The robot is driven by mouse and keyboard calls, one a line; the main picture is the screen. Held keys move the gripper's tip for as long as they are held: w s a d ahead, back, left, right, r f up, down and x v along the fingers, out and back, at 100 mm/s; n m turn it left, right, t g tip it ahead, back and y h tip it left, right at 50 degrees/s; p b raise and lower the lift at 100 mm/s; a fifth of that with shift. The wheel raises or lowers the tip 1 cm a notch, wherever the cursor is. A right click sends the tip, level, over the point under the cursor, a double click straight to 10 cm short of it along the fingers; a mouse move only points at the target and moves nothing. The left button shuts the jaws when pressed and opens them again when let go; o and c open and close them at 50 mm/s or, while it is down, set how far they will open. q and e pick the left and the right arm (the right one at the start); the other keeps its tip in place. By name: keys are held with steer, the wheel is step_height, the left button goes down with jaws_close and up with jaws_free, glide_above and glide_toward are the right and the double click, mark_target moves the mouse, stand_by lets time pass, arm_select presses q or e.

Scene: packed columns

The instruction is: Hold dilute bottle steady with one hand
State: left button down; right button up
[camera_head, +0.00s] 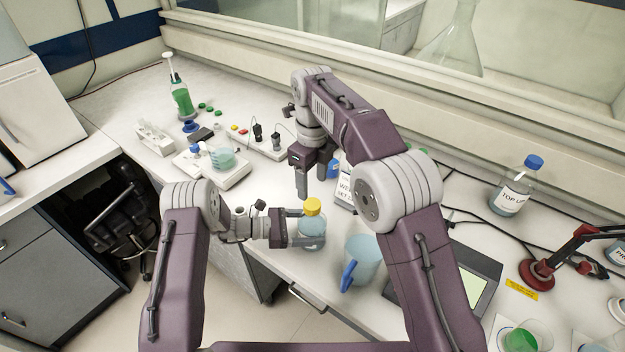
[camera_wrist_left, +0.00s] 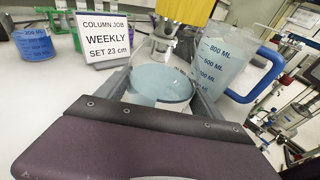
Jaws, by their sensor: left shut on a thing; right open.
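A clear bottle with a yellow cap (camera_head: 312,231) stands upright near the table's front edge; I take it for the dilute bottle, though its label is not readable. My left gripper (camera_head: 303,229) is shut around its body from the left. In the left wrist view the bottle (camera_wrist_left: 158,85), with pale blue liquid, sits between the fingers, and the top of its yellow cap is cut off.
A measuring jug with a blue handle (camera_head: 362,262) stands close to the right of the bottle. A sign reading "WEEKLY SET 23 cm" (camera_wrist_left: 104,40) and a blue beaker (camera_wrist_left: 33,44) are behind. A TOP UP bottle (camera_head: 512,192) stands at the right. A stirrer plate (camera_head: 213,172) is at the left.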

mark_target(312, 202)
step_height(312, 202, down, 8)
jaws_close()
steer(key=n, duration=0.5)
steer(key=shift+n, duration=0.4)
steer(key=n, duration=0.6)
steer(key=shift+w+d+n, duration=0.1)
steer(key=shift+n, duration=0.3)
steer(key=n, duration=0.6)
steer(key=shift+r+n, duration=0.1)
steer(key=shift+n, duration=0.2)
steer(key=n, duration=1.3)
steer(key=shift+w, duration=0.1)
steer(key=n, duration=0.6)
steer(key=shift+n, duration=0.4)
steer(key=n, duration=0.9)
steer(key=shift+r+n, duration=0.1)
steer(key=shift+n, duration=0.2)
arm_select(q)
steer(key=shift+s, duration=0.1)
arm_select(e)
steer(key=n, duration=0.5)
